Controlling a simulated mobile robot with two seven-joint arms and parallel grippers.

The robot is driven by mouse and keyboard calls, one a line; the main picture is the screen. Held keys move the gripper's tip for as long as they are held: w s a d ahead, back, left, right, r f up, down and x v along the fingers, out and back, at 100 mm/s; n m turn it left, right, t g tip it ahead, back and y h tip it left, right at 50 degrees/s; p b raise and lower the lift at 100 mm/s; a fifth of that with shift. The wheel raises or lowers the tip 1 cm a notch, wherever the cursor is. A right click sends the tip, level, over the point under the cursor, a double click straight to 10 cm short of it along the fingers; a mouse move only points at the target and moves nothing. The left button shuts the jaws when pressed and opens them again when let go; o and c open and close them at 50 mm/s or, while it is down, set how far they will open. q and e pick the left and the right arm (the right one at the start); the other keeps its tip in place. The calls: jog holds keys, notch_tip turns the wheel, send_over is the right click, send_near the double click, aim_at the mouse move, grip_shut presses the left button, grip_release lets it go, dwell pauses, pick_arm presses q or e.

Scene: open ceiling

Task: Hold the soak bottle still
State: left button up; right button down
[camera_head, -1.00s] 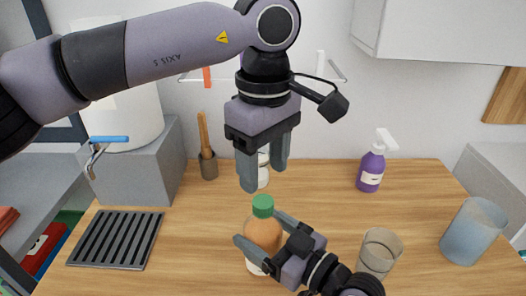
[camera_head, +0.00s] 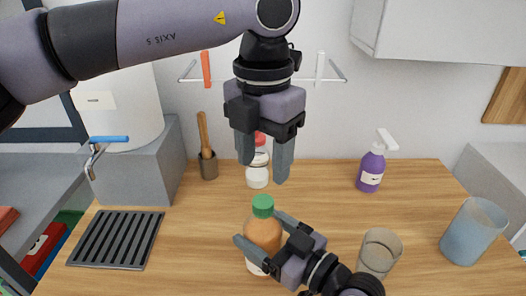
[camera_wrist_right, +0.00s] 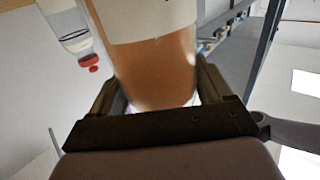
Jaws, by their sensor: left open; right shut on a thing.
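The soak bottle (camera_head: 263,232), orange-brown with a green cap and a pale label low down, stands upright on the wooden counter in the head view. My right gripper (camera_head: 254,241) is shut on it, one finger on each side. In the right wrist view the bottle (camera_wrist_right: 158,70) fills the space between the fingers of the right gripper (camera_wrist_right: 158,95). My left gripper (camera_head: 264,170) is open and empty, pointing down above and behind the green cap, apart from the bottle.
A white bottle with a red cap (camera_head: 257,175) stands behind my left gripper. A clear glass (camera_head: 379,252), a bluish tumbler (camera_head: 472,232) and a purple spray bottle (camera_head: 371,168) stand to the right. A dark drain rack (camera_head: 116,240) lies left. The front-left counter is clear.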

aim_at(263, 201)
pick_arm(q)
jog(key=n, duration=0.3)
jog(key=shift+r, duration=0.15)
dwell(0.3)
jog(key=shift+f, duration=4.05)
grip_shut()
jog(key=m, duration=0.3)
jog(key=shift+m, duration=0.4)
jog(key=m, duration=0.4)
jog(key=shift+o, duration=0.8)
grip_release()
